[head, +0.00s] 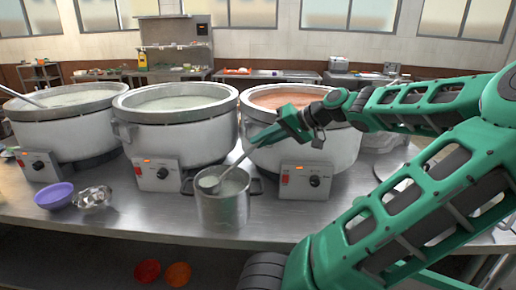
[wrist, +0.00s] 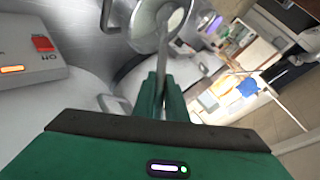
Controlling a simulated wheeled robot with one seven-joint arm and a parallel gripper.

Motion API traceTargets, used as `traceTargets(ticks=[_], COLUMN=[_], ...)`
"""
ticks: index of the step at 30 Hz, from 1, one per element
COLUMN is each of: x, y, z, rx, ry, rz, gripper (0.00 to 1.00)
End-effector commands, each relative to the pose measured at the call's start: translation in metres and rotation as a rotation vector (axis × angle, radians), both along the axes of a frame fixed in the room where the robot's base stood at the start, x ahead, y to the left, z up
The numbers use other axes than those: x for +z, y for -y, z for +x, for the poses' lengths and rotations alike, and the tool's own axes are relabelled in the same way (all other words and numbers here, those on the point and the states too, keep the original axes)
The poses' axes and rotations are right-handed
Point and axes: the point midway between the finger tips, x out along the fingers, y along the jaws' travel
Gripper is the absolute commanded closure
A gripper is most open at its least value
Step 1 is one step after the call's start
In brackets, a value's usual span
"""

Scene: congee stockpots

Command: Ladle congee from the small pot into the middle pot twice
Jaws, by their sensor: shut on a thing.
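My gripper (head: 284,128) is shut on the upper end of the metal ladle's handle (head: 243,158), in front of the right pot. The handle slants down to the left. The ladle's bowl (head: 208,183) is at the mouth of the small steel pot (head: 222,209); I cannot tell how deep it sits. The small pot holds pale congee and stands at the counter front. The middle pot (head: 172,133), large and pale grey with whitish congee, stands behind it. In the wrist view the fingers (wrist: 164,82) grip the handle, and the small pot (wrist: 143,28) is at the top.
A left pot (head: 65,128) has its own ladle. The right pot (head: 335,150), with orange-brown contents, stands behind my gripper. A purple bowl (head: 54,195) and crumpled foil (head: 95,198) lie left on the steel counter (head: 130,215). Red and orange bowls (head: 147,271) sit below.

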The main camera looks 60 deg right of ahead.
Motion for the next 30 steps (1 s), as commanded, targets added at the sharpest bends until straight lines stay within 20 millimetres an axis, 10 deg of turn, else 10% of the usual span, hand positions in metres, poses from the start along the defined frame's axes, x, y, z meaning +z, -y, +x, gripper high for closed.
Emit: traceTargets(ticks=[30], x=[0.082], y=[0.001], z=[0.000], rx=[0.000], ry=[0.003], rz=[-0.003], gripper=[1.00])
